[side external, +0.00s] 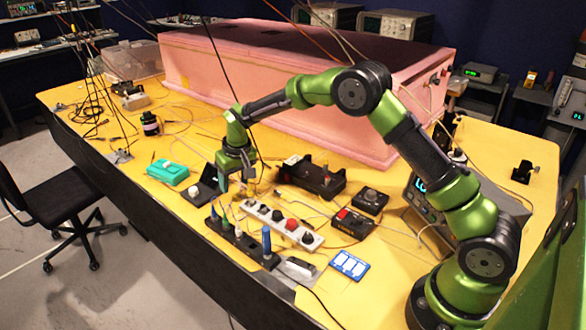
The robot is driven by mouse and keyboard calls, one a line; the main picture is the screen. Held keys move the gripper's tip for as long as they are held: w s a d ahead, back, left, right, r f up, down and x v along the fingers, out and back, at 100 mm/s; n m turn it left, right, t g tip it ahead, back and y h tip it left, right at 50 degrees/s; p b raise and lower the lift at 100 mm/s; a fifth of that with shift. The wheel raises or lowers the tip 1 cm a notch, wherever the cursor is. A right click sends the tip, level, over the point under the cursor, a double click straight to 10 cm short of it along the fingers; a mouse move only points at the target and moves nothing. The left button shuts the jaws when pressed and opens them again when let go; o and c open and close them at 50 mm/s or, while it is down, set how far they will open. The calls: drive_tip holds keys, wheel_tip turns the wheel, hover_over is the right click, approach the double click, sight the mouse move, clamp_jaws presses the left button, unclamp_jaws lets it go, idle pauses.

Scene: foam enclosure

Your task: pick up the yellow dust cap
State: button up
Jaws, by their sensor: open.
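My gripper (237,176) points down over the middle of the yellow table, just above a cluster of small devices. Its jaws are open, and I see nothing held between them. I cannot make out the yellow dust cap; at this size it may blend with the yellow tabletop or be hidden by the gripper or the devices around it.
A black box (201,192) and a green case (168,172) lie left of the gripper. A white strip with knobs (283,226) and a black rack of screwdrivers (240,240) stand in front. A black device (312,178) is at right. A pink foam enclosure (270,100) stands behind. Cables cross the table.

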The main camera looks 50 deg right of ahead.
sight(237, 195)
drive_tip(key=x, duration=0.5)
drive_tip(key=shift+s+d+f, duration=0.1)
drive_tip(key=shift+s+d, duration=0.15)
drive_tip(key=shift+d, duration=0.05)
drive_tip(key=shift+c, duration=0.3)
clamp_jaws()
